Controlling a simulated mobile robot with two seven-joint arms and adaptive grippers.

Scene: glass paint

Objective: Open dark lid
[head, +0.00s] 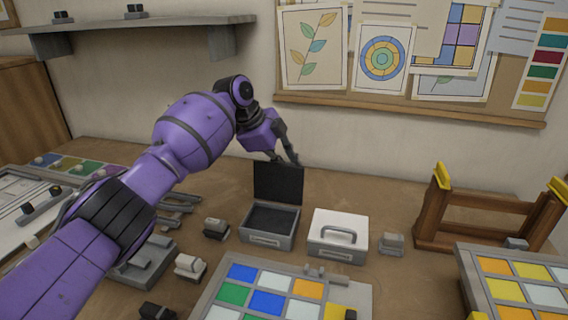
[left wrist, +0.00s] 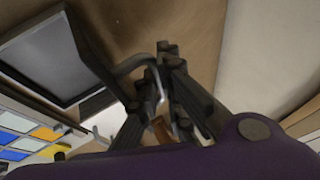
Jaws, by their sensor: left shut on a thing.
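The dark lid (head: 278,183) stands up at the back edge of its grey box (head: 268,239), which is open and shows a dark, empty-looking inside. My left gripper (head: 290,157) is at the top right of the raised lid, partly behind it. In the left wrist view, my left gripper (left wrist: 170,72) is shut on the lid's curved grey handle (left wrist: 133,63), and the open box (left wrist: 62,101) shows at upper left. A second box with a white lid (head: 322,219) and a grey handle stands shut to the right. My right gripper is not in view.
Small grey blocks (head: 215,229) stand left of the open box. A panel of coloured glass squares (head: 209,303) lies in front. A wooden rack (head: 428,228) stands at right. A pinboard ledge (head: 410,110) and grey shelf (head: 150,24) are on the wall behind.

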